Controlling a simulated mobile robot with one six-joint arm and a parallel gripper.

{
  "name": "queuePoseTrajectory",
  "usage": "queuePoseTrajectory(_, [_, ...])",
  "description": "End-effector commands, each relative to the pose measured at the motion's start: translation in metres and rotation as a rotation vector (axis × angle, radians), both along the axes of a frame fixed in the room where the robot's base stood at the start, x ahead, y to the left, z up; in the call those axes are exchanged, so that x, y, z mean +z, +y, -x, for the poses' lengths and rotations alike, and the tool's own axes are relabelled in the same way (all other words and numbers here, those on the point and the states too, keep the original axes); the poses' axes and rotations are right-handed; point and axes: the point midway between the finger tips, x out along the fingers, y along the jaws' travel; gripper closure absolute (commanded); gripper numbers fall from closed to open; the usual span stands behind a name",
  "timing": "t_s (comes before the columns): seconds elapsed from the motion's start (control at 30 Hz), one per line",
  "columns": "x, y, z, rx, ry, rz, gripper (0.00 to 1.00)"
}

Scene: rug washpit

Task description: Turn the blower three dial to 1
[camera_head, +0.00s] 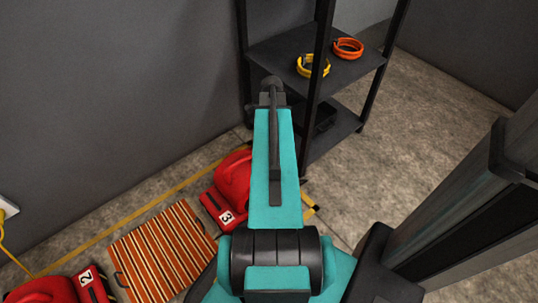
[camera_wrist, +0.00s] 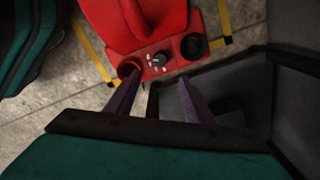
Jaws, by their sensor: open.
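Blower three is a red machine with a white "3" label (camera_head: 227,216) on the floor, partly hidden behind my teal arm in the head view. In the wrist view the red blower (camera_wrist: 140,20) fills the top middle. Its dark round dial (camera_wrist: 160,58) sits on the red panel with small white marks around it. I cannot tell which mark the dial points to. My gripper (camera_wrist: 158,78) is open, with its two dark fingers apart, just below the dial in the picture. It appears empty, and contact with the panel cannot be told. The head view hides the fingers.
A black shelf (camera_head: 285,50) holds a yellow coil (camera_head: 312,67) and an orange coil (camera_head: 347,48). A striped orange rug (camera_head: 163,250) lies between blower three and a red blower labelled 2 (camera_head: 45,290). A grey wall stands behind. Yellow tape (camera_head: 150,206) marks the floor.

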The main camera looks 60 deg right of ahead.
Motion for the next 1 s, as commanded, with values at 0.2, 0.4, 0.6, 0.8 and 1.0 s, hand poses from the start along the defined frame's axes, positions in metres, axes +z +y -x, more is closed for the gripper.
queuePoseTrajectory(0.2, [0.0, -0.001, 0.002, -0.003, 0.0, 0.0, 0.52])
queuePoseTrajectory(0.4, [-0.004, -0.003, 0.003, -0.006, 0.0, 0.0, 0.52])
queuePoseTrajectory(0.6, [-0.02, -0.003, 0.003, -0.007, 0.001, -0.001, 0.52])
queuePoseTrajectory(0.8, [-0.047, -0.003, 0.004, -0.007, 0.001, -0.001, 0.52])
queuePoseTrajectory(1.0, [-0.076, -0.003, 0.004, -0.008, 0.001, -0.001, 0.52])
